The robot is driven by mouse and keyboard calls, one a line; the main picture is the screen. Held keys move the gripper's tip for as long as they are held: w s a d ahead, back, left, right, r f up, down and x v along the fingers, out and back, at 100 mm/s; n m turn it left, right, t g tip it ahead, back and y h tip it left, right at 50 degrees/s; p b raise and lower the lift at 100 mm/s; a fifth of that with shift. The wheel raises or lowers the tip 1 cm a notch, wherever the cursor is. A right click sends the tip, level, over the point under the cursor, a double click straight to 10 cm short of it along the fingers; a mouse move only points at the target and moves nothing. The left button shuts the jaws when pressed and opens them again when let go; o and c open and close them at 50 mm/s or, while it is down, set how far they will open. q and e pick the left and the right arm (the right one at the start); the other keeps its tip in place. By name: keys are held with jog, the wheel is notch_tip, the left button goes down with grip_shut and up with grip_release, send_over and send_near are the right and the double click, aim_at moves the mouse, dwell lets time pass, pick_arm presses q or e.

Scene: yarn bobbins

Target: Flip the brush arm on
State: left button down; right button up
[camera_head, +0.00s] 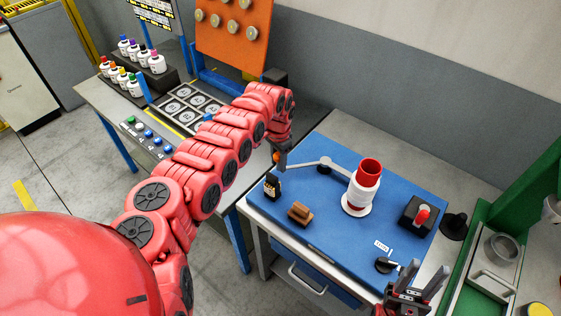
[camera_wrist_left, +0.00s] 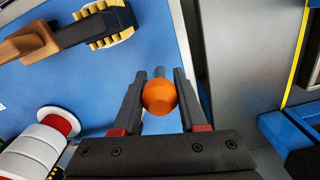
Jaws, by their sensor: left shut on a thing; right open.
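The brush arm (camera_head: 318,163) is a grey bar on the blue mat, running left from a pivot near the white and red bobbin (camera_head: 360,190). Its orange knob (camera_wrist_left: 159,96) sits between the fingers of my left gripper (camera_wrist_left: 160,100) in the left wrist view, and my left gripper is shut on it. In the head view the left gripper (camera_head: 281,155) is at the mat's far left edge. My right gripper (camera_head: 422,282) is open and empty at the front right edge of the mat. The bobbin also shows in the left wrist view (camera_wrist_left: 40,150).
A green-framed station (camera_head: 470,250) lies right. A bench with several bottles (camera_head: 130,60) stands back left.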

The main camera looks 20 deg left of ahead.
pick_arm(q)
jog(key=shift+w+a+r, duration=0.1)
jog(key=shift+w, duration=0.05)
jog(key=c, duration=0.8)
grip_release()
jog(key=o, duration=0.3)
jog(key=shift+r+b, duration=2.8)
jog(key=shift+r, duration=5.8)
